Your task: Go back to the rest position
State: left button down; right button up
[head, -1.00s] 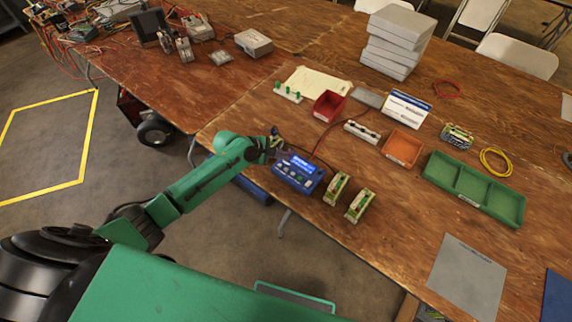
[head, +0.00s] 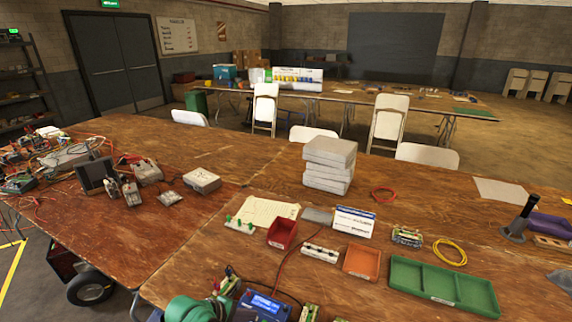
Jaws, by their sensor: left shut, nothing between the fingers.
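My left gripper (head: 230,284) shows at the bottom edge, just left of the blue charger (head: 264,305). It is shut with nothing seen in it. The green forearm is cut off by the lower edge of the picture. The charger has a lit display and stands near the front edge of the table, its lower part out of frame. A yellow-green battery pack (head: 309,313) stands just right of the charger, partly cut off. My right gripper is not in view.
On the wooden table (head: 440,240) stand a red bin (head: 282,233), a white-and-blue box (head: 354,222), an orange tray (head: 361,263), a green compartment tray (head: 442,285) and stacked grey boxes (head: 329,165). Electronics crowd the left. Chairs stand behind.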

pick_arm(q)
jog(key=s+a+r+m+g+y, duration=0.1)
jog(key=s+a+r+m+y, duration=0.2)
jog(key=s+a+m, duration=0.35)
jog(key=s+a+r+m+g+y, duration=0.1)
jog(key=s+a+r+m+y, duration=0.25)
jog(key=s+m, duration=0.65)
jog(key=s+a+f+n+g+b, duration=0.1)
jog(key=s+f, duration=0.2)
jog(key=f, duration=1)
jog(key=s+f+n+b, duration=0.1)
jog(key=s+f+b, duration=0.1)
jog(key=f, duration=1.2)
jog(key=s+a+f+g+b, duration=0.1)
jog(key=s+a+f, duration=0.2)
jog(key=s+f, duration=1.2)
jog(key=shift+s+m+b, duration=0.35)
jog(key=shift+s, duration=0.4)
